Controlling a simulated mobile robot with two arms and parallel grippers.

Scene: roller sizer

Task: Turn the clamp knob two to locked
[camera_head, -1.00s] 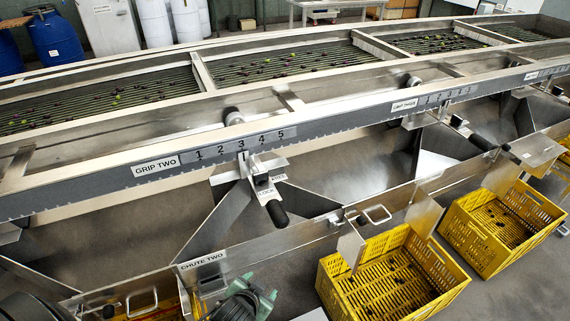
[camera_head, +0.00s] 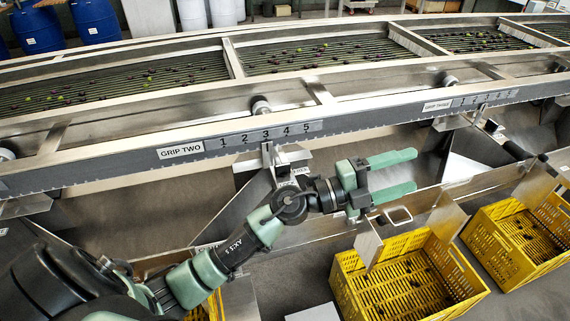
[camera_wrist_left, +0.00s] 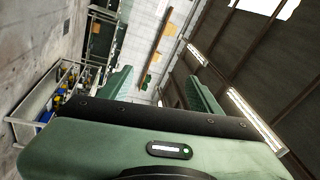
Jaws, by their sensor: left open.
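The grip two clamp bracket (camera_head: 290,158) hangs from the front rail below the "GRIP TWO" label (camera_head: 181,151) and the 1 to 5 scale (camera_head: 265,134). Its black clamp knob is hidden behind my left arm, so its angle cannot be told. My left gripper (camera_head: 405,172) is to the right of the bracket, open and empty, with its green fingers pointing right. In the left wrist view, its open fingers (camera_wrist_left: 160,90) have nothing between them. My right gripper is not in view.
Yellow crates (camera_head: 410,280) (camera_head: 520,240) stand at the lower right. A chute wall with a small handle (camera_head: 398,216) lies just below the gripper. The grip three lever (camera_head: 516,150) is farther right. The roller bed (camera_head: 330,52) with fruit runs behind the rail.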

